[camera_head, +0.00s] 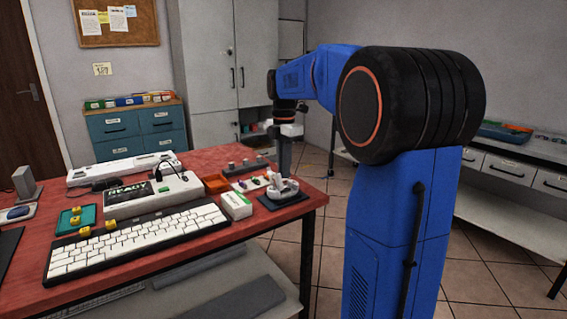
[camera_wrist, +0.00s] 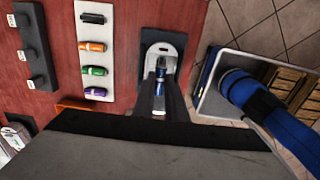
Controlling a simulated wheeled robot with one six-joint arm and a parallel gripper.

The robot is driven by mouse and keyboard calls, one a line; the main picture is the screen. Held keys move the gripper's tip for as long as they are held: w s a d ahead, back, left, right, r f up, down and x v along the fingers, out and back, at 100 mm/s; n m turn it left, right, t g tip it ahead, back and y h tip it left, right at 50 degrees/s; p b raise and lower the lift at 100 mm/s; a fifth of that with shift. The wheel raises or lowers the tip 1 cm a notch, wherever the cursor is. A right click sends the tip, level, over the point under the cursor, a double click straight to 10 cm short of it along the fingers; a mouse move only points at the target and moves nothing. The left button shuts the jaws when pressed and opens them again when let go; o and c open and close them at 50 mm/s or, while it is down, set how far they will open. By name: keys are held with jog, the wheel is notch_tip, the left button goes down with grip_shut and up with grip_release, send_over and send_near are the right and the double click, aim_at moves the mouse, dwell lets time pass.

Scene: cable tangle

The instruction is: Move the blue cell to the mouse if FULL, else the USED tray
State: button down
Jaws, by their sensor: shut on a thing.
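The white mouse (camera_head: 285,189) sits on a dark mat (camera_head: 290,202) at the table's right corner. In the wrist view the mouse (camera_wrist: 160,48) has a dark opening facing up. My gripper (camera_wrist: 160,84) is shut on the blue cell (camera_wrist: 161,72), which is upside the mouse opening in that view; whether it touches the mouse I cannot tell. In the head view my gripper (camera_head: 283,176) reaches down to the mouse and hides the cell. The tester (camera_head: 152,195) shows READY on its display. An orange tray (camera_head: 215,183) stands left of the mouse; no USED label is readable.
A white holder (camera_wrist: 94,10) with black, orange, green and purple cells lies left of the mouse. A dark rack (camera_wrist: 35,45) stands beyond it. A white-green box (camera_head: 236,205) and keyboard (camera_head: 140,240) are near the front edge.

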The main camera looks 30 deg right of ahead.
jog(key=shift+f, duration=1.85)
jog(key=shift+d, duration=0.2)
jog(key=shift+f, duration=0.45)
dwell(0.7)
jog(key=c, duration=2)
grip_release()
jog(key=shift+c, duration=0.2)
jog(key=shift+r, duration=0.2)
jog(key=shift+r, duration=1.55)
